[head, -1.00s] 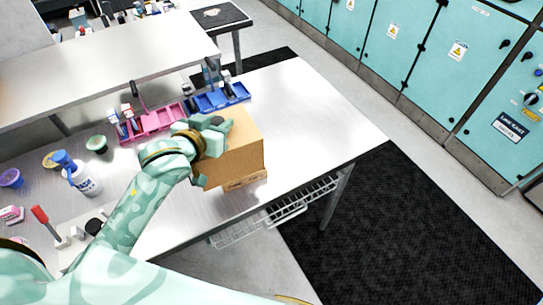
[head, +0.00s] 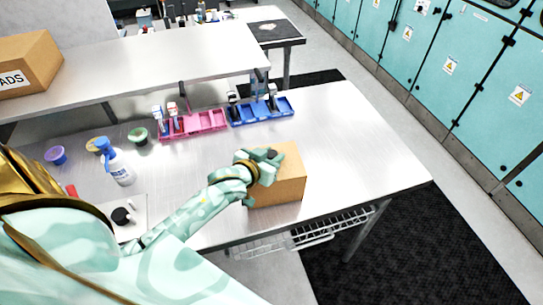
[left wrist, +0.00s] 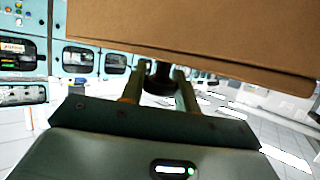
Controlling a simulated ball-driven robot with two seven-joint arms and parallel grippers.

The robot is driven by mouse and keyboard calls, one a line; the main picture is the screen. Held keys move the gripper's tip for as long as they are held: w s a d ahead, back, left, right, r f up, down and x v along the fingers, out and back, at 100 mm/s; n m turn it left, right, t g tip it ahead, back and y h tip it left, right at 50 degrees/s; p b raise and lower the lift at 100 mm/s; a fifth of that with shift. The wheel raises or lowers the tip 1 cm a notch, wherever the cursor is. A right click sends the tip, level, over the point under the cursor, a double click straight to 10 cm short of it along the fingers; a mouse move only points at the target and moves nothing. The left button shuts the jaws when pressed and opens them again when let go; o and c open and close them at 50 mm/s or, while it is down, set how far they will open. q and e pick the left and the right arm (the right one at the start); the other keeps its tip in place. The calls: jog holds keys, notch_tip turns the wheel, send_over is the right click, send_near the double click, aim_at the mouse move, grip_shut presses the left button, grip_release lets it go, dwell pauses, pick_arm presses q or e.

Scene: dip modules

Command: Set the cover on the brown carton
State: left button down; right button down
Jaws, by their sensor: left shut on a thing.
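The brown carton (head: 283,188) stands on the steel table near its front edge. My left gripper (head: 266,160) is at its upper left side, hiding part of it. In the left wrist view, my left gripper (left wrist: 158,85) is shut on a dark knob (left wrist: 160,77), which I take to be the cover's. Brown cardboard, apparently the cover (left wrist: 200,35), fills the top of that view. I cannot tell where cover and carton meet, or whether the cover sits flush. My right gripper is not in view.
Pink bin (head: 195,123) and blue bin (head: 262,110) stand behind the carton. A blue-topped bottle (head: 119,168) and small cups are to the left. Another brown box (head: 28,62) sits on the raised shelf (head: 150,62). The table's right side (head: 350,150) is clear.

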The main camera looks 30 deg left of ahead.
pick_arm(q)
jog(key=shift+f, duration=0.2)
jog(key=c, duration=1)
grip_release()
jog(key=shift+c, duration=0.2)
jog(key=shift+r, duration=0.35)
jog(key=p+v, duration=0.1)
jog(key=v, duration=1.1)
jog(key=shift+f, duration=0.1)
